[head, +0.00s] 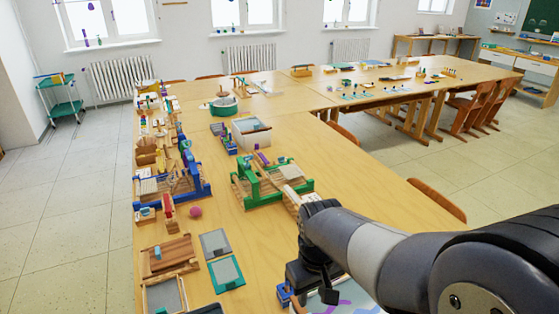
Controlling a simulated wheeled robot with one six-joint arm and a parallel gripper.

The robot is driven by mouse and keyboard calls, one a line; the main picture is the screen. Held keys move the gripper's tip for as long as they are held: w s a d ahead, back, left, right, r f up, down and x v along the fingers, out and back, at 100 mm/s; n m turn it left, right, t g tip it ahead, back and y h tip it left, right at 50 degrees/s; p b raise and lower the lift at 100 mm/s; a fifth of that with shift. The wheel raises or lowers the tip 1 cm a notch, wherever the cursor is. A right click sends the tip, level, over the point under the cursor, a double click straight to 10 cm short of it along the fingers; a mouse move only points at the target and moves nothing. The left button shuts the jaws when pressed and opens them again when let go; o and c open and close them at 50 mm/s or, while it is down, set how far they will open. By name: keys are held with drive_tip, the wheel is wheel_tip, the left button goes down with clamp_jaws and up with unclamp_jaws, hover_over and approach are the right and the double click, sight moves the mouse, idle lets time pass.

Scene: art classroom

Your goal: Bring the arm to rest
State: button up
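My arm (375,247), grey and black, reaches in from the lower right over the near end of the long wooden table (340,193). My gripper (313,284) is at the arm's far end, low in the picture and pointing down. It is dark and partly hidden by the wrist, so whether its fingers are open or shut does not show. A paper with purple and blue shapes (345,303) lies below it, partly covered by the arm. A small blue item (284,294) shows just left of the gripper.
A green wooden frame (262,188) stands just beyond my gripper. A blue frame (190,183), a reddish ball (195,211) and green-edged boards (226,272) are to the left. A chair (436,200) stands at the table's right edge. The table's right middle is bare.

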wheel_tip(320, 180, down, 11)
drive_tip(key=shift+d+r, duration=0.1)
idle(0.5)
